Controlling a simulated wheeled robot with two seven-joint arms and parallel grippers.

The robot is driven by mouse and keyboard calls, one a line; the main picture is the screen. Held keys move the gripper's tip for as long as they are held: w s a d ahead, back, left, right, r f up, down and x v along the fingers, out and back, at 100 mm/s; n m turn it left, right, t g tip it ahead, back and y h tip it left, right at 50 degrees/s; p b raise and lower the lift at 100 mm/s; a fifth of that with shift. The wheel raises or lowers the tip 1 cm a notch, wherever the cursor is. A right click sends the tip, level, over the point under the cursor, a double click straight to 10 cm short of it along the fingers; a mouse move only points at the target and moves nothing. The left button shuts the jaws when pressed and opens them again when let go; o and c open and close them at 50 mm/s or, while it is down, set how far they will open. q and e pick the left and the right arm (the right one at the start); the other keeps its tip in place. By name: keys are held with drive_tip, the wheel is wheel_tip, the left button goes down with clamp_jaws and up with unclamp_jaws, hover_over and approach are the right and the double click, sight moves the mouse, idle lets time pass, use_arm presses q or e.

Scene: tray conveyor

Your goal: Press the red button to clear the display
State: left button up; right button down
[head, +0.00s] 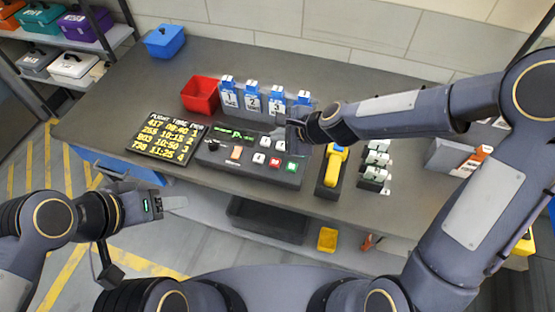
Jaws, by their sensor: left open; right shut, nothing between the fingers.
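The red button (275,162) is on the front row of the dark control console (212,160), between a white button (259,158) and a green button (292,166). The console's display (235,135) shows green marks too small to read. My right gripper (280,132) is shut and empty over the back right part of the console, behind the red button and apart from it in the picture. Its height above the console is hard to tell. My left gripper (172,203) is open and empty, in front of the table's front edge at the left.
A flight board (165,138) lies left of the console, and a red bin (200,95) stands behind it. Numbered blue-topped holders (228,100) stand behind the console. A yellow handheld device (334,165) sits in a dark cradle to the right, beside a small rack (375,170).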

drive_tip(key=b, duration=0.7)
hover_over(279, 164)
wheel_tip(279, 164, down, 8)
drive_tip(key=shift+r, duration=0.15)
drive_tip(key=shift+f+b, duration=0.5)
drive_tip(key=shift+f, duration=0.05)
drive_tip(key=shift+f, duration=0.1)
idle(1.2)
drive_tip(key=shift+f+b, duration=0.3)
drive_tip(key=shift+b, duration=0.15)
drive_tip(key=shift+f+b, duration=0.5)
idle(0.5)
drive_tip(key=shift+r, duration=0.1)
drive_tip(key=shift+r+p, duration=0.8)
drive_tip(key=shift+r, duration=0.05)
